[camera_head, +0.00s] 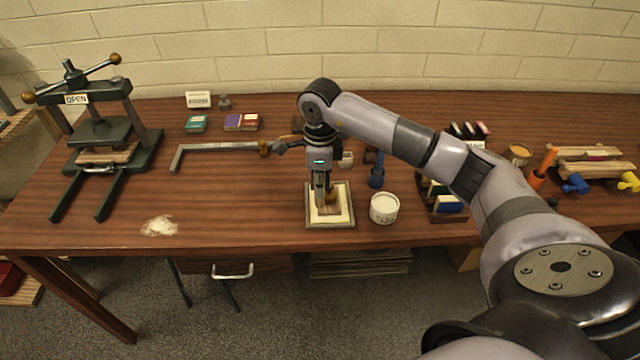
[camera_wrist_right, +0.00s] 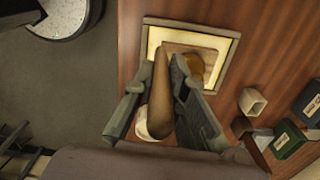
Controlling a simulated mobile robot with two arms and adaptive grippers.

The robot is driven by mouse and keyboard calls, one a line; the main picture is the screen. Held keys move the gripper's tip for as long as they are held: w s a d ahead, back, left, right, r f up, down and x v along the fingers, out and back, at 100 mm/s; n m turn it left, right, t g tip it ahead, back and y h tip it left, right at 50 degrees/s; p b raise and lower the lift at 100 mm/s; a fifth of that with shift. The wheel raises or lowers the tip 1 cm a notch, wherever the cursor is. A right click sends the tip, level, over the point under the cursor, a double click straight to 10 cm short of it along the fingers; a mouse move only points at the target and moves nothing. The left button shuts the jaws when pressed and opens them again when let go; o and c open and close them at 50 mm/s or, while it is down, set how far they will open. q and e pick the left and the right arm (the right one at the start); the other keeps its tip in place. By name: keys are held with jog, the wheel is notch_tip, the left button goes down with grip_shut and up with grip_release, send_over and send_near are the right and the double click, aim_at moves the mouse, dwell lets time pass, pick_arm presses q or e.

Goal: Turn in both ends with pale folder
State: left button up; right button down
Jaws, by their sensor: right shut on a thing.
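My right gripper (camera_head: 320,192) points down over a shallow framed tray (camera_head: 310,222) near the table's front edge. It is shut on a tapered brown tool (camera_wrist_right: 160,95), whose narrow end reaches over the tray in the right wrist view. The tool looks brown, not clearly pale; I cannot tell whether it is the folder. The tray holds a cream sheet (camera_head: 346,214) with a brown piece (camera_head: 328,210) in its middle. A rounded amber thing (camera_wrist_right: 193,68) stands on it. Contact between tool and piece is unclear. My left gripper is not in view.
A white jar (camera_head: 384,210) stands close right of the tray. A small pale box (camera_head: 346,159) stands behind it. A grey L-shaped bar (camera_head: 215,148) lies behind left. A green press (camera_head: 105,145) stands far left. The front left table is mostly clear apart from pale powder (camera_head: 159,226).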

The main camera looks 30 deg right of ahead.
jog(key=shift+f+b, duration=0.75)
jog(key=shift+f, duration=0.3)
jog(key=shift+f, duration=0.15)
jog(key=shift+s+d, duration=0.1)
jog(key=shift+d, duration=0.05)
dwell(0.3)
jog(key=shift+s+d, duration=0.15)
jog(key=shift+d, duration=0.1)
jog(key=shift+b, duration=0.3)
jog(key=shift+s+d, duration=0.2)
jog(key=shift+d, duration=0.15)
jog(key=shift+s+d, duration=0.1)
jog(key=shift+d, duration=0.05)
dwell(0.4)
jog(key=shift+s+d, duration=0.15)
jog(key=shift+d, duration=0.05)
jog(key=shift+d, duration=0.1)
